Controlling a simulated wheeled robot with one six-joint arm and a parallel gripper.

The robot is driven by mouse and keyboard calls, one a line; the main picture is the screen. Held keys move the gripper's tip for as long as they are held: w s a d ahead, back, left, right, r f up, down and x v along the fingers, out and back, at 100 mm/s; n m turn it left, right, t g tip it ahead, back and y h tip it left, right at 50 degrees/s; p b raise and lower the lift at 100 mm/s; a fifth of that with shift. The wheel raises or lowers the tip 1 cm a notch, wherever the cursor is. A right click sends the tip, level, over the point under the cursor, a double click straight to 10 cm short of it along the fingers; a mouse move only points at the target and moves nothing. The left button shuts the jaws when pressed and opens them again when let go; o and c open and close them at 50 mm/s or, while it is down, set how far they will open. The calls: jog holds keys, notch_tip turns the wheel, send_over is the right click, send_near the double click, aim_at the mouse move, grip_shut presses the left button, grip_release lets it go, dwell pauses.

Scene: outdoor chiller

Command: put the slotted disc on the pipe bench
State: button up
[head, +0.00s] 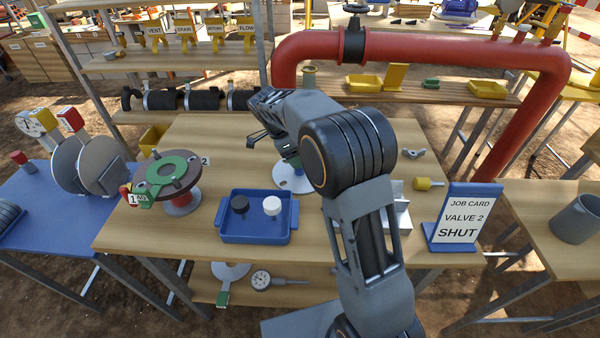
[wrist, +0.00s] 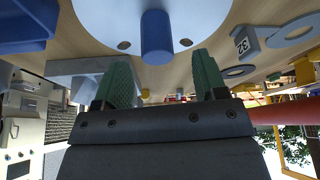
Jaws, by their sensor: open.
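Two round grey discs, a left one (head: 68,163) and a right one (head: 104,168), stand on edge on the blue table at left, with white and red tags above. The right one has a dark mark like a slot; I cannot tell surely which is the slotted disc. The wooden bench under the red pipe (head: 430,92) stands at the back. My gripper (head: 272,144) is open and empty above the middle table. In the wrist view its green-padded fingers (wrist: 161,65) are apart, with a pale round base and blue post (wrist: 157,38) beyond them.
The middle table holds a flange with green gasket (head: 168,172), a blue tray (head: 258,234) with black and white knobs, and a job card stand (head: 464,218). Yellow bins (head: 364,83) occupy the back bench. The red pipe (head: 440,48) arches over it. A grey mug (head: 576,220) stands at right.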

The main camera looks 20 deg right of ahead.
jog(key=shift+x, duration=2.7)
jog(key=shift+s+a, duration=0.15)
jog(key=shift+r, duration=0.1)
grip_shut()
